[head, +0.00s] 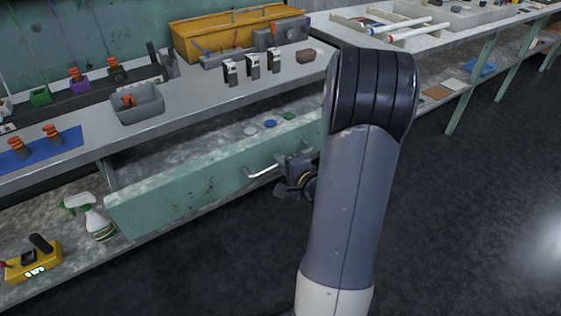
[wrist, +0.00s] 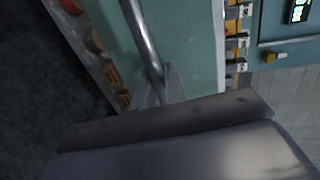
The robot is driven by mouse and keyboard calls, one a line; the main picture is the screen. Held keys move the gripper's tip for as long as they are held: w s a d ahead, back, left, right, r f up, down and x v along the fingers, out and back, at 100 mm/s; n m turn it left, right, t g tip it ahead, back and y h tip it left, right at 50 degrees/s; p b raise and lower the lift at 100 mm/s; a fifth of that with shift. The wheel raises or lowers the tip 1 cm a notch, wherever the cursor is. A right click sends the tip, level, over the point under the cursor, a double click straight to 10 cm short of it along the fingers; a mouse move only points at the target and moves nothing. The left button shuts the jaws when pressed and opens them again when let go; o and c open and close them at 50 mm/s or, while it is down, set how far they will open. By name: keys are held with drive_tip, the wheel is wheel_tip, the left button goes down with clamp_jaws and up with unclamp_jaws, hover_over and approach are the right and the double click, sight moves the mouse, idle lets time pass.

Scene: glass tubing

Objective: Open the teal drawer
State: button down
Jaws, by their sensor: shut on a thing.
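The teal drawer (head: 200,186) under the workbench stands out from the bench in the head view, and its inside shows behind the front panel. Its metal bar handle (head: 263,172) is at the right part of the front. My gripper (head: 284,176) is at the right end of the handle and shut on it, partly hidden by my own arm. In the wrist view the handle (wrist: 143,38) runs down to the gripper's jaw, beside the teal drawer front (wrist: 195,50). The fingertips' contact is not clearly seen.
A few small discs, one a blue disc (head: 270,124), lie in the drawer. A spray bottle (head: 98,222) and a yellow device (head: 32,260) sit on the low shelf at left. A grey bin (head: 137,106) stands on the bench. The dark floor (head: 465,220) at right is clear.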

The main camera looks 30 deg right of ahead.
drive_tip(key=c, duration=1.6)
unclamp_jaws()
drive_tip(key=shift+o, duration=0.2)
drive_tip(key=p+v, duration=0.2)
drive_tip(key=v, duration=0.8)
drive_tip(key=shift+s, duration=0.35)
drive_tip(key=shift+w, duration=0.1)
drive_tip(key=shift+b+x, duration=1.1)
drive_tip(key=shift+x, duration=4.45)
drive_tip(key=shift+r, duration=0.15)
